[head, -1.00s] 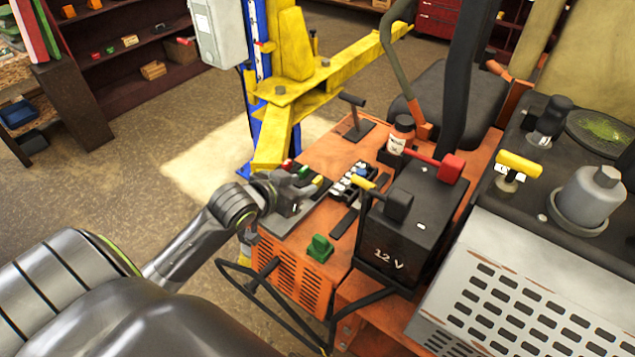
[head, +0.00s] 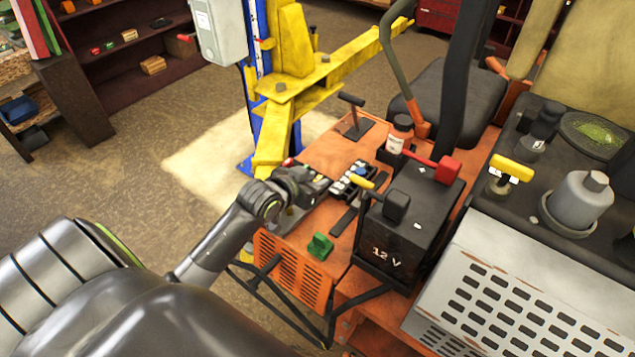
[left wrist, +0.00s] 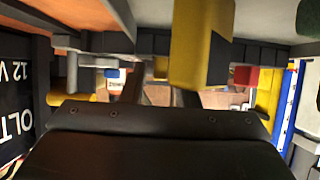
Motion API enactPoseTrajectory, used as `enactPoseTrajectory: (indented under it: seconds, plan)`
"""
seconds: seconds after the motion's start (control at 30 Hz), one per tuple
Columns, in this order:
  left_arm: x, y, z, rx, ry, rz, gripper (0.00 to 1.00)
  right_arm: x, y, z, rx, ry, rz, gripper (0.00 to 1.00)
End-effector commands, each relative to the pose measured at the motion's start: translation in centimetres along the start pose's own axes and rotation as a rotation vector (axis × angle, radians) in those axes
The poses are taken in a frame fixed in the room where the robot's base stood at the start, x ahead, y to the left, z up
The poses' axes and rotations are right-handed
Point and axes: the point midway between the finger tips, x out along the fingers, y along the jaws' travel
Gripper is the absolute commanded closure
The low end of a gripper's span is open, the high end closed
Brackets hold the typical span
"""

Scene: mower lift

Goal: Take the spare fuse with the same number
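My left gripper (head: 300,183) is low over the spare fuse tray (head: 282,222) on the orange deck and hides most of it in the head view. In the left wrist view its two dark fingers (left wrist: 160,85) stand apart with a gap between them. A yellow fuse (left wrist: 200,45) looms close to the camera and overlaps one finger; I cannot tell if it touches. A red fuse (left wrist: 243,77) shows beside it. The fuse block (head: 355,180) lies to the right, with a blue fuse (left wrist: 110,72). I can read no fuse numbers. My right gripper is not in view.
A green part (head: 320,246) sits at the deck's front. A bottle (head: 398,135) and a T-handle (head: 353,115) stand behind. The yellow lift arm (head: 335,65) is close beyond.

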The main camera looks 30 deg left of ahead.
Motion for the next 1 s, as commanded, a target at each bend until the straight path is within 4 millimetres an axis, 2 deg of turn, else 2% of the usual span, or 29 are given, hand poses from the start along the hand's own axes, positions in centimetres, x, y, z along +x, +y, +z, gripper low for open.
enactPoseTrajectory:
  seconds: [0.03, 0.2, 0.57, 0.73, 1.0]
  plan:
    - [0.0, 0.0, 0.0, 0.000, 0.000, 0.000, 0.79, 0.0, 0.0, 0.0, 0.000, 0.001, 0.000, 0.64]
    - [0.0, 0.0, 0.0, 0.000, 0.000, 0.000, 1.00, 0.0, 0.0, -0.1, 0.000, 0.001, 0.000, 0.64]
    - [-0.2, 0.0, -0.4, 0.002, 0.002, 0.000, 1.00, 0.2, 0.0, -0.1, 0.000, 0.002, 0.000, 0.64]
    - [-1.3, 0.0, -2.4, 0.005, 0.005, 0.000, 1.00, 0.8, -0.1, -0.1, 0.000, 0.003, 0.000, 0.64]
    - [-3.8, 0.0, -7.0, 0.006, 0.005, -0.001, 1.00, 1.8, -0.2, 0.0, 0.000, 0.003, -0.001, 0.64]
